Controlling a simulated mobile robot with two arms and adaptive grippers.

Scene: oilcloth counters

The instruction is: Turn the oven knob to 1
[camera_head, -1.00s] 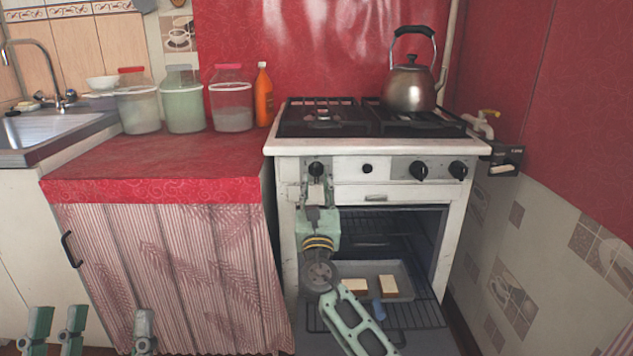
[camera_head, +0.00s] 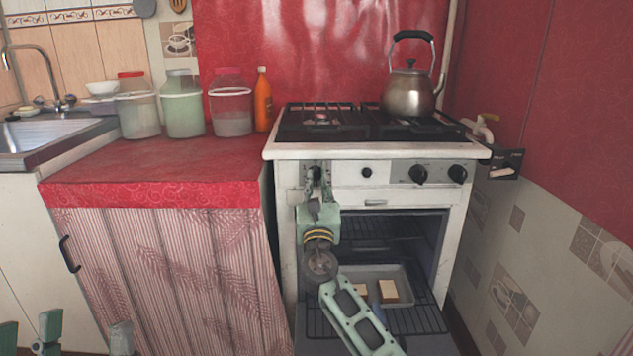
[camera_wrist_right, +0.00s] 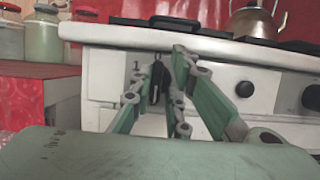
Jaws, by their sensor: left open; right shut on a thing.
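The white oven (camera_head: 340,150) stands right of centre in the head view, its row of black knobs along the front panel. My right gripper (camera_head: 316,182) is shut on the leftmost oven knob (camera_head: 316,172), which its fingers mostly cover. In the right wrist view the dark knob (camera_wrist_right: 156,84) shows between the fingers of my right gripper (camera_wrist_right: 168,72). A printed 1 (camera_wrist_right: 136,66) is on the panel just left of it. The knob's exact angle is hard to tell. My left gripper (camera_head: 82,330) is open and empty at the bottom left, partly cut off.
A kettle (camera_head: 410,90) stands on the hob's right side. The oven is open below, with a tray (camera_head: 404,276) holding bread slices inside. Jars (camera_head: 184,112) and an orange bottle (camera_head: 263,104) stand along the back of the red counter (camera_head: 150,170); its front part is clear.

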